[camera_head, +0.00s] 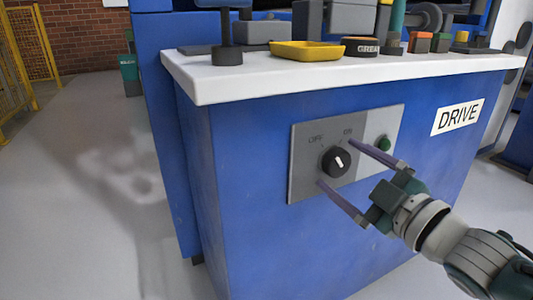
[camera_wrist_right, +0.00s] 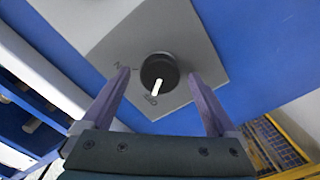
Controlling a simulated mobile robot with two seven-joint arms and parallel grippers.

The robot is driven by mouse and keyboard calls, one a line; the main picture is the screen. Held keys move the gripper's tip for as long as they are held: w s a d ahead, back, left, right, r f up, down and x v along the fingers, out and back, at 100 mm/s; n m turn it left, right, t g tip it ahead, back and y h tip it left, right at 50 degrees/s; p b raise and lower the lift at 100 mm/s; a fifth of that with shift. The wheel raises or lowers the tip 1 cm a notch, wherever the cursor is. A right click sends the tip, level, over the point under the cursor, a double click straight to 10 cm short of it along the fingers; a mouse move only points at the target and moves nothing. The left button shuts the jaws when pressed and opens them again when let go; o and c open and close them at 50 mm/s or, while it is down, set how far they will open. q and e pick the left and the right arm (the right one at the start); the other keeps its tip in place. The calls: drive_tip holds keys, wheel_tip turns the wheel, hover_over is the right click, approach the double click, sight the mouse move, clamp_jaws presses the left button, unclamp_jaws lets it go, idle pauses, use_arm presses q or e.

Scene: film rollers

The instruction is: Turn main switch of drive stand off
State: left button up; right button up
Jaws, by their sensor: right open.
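The main switch is a round black knob (camera_head: 336,161) with a white mark, on a grey panel (camera_head: 304,185) on the blue front of the drive stand (camera_head: 250,160). The panel carries OFF and ON labels above the knob. In the right wrist view, the knob (camera_wrist_right: 158,72) has its white mark pointing toward the OFF label. My right gripper (camera_head: 335,162) is open, with one finger on each side of the knob. The right wrist view shows gaps between the knob and both fingers of the gripper (camera_wrist_right: 159,74). My left gripper is out of view.
A green button (camera_head: 383,143) sits right of the knob. A DRIVE label (camera_head: 457,116) is further right. The white top (camera_head: 230,82) holds a yellow tray (camera_head: 307,51), a round tin (camera_head: 361,47) and several small items. Open floor (camera_head: 90,180) lies to the left.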

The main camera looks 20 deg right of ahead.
drive_tip(key=shift+s+r, duration=0.1)
drive_tip(key=shift+s, duration=0.2)
drive_tip(key=s+p, duration=0.3)
drive_tip(key=s, duration=0.6)
drive_tip(key=shift+s+d, duration=0.2)
drive_tip(key=shift+d, duration=0.15)
